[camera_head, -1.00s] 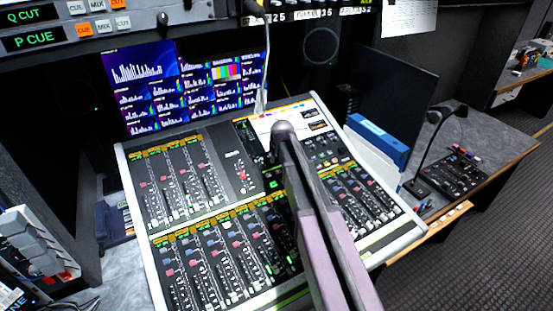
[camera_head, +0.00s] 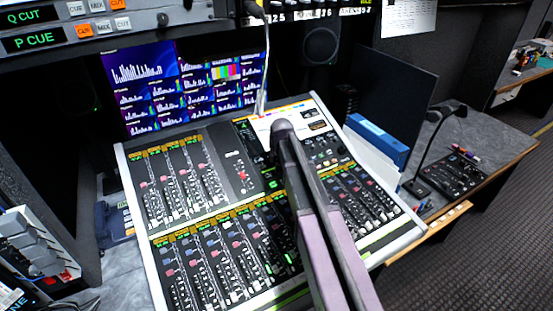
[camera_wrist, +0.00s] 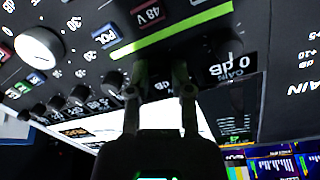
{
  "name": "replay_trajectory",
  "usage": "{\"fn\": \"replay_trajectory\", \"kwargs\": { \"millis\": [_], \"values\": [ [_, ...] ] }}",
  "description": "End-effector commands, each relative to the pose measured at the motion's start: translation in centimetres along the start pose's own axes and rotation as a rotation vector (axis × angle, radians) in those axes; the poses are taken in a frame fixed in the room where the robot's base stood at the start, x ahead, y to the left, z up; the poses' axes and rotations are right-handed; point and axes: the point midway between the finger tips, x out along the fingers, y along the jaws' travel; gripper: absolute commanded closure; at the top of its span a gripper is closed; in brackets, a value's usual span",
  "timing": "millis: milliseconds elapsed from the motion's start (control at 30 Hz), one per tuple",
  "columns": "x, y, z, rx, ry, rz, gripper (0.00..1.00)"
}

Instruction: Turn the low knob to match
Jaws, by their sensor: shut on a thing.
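In the wrist view my gripper (camera_wrist: 160,76) has its two fingertips close together at the dark knob panel, shut on a dark knob that is mostly hidden in shadow between them. A GAIN label with a 0 is just right of the fingers. I cannot read which label belongs to the gripped knob or which way it points. In the head view my arm reaches over the mixing console (camera_head: 136,190) and hides the fingertips and the knob.
A white knob (camera_wrist: 38,48) and several small black knobs lie left of my gripper in the wrist view. In the head view, monitors (camera_head: 190,90) stand behind the console, a thin gooseneck rises at its back edge, and a blue box (camera_head: 376,140) and desk microphone (camera_head: 427,150) stand right.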

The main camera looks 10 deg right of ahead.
Motion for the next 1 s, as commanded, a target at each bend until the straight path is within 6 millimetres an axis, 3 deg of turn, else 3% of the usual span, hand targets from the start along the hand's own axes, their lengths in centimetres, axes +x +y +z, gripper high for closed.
{"fn": "replay_trajectory", "kwargs": {
  "millis": [33, 67, 133, 167, 667, 1000],
  "values": [
    [0.02, -0.01, 0.14, -0.001, -0.003, 0.0, 1.0],
    [0.02, -0.02, 0.14, -0.001, -0.003, 0.0, 0.63],
    [0.02, -0.02, 0.12, -0.001, -0.003, 0.0, 0.42],
    [0.01, -0.02, 0.12, -0.001, -0.003, 0.0, 0.37],
    [0.01, -0.05, 0.05, -0.013, 0.0, 0.0, 0.37],
    [0.01, -0.06, 0.1, -0.136, 0.011, 0.001, 0.37]
  ]
}}
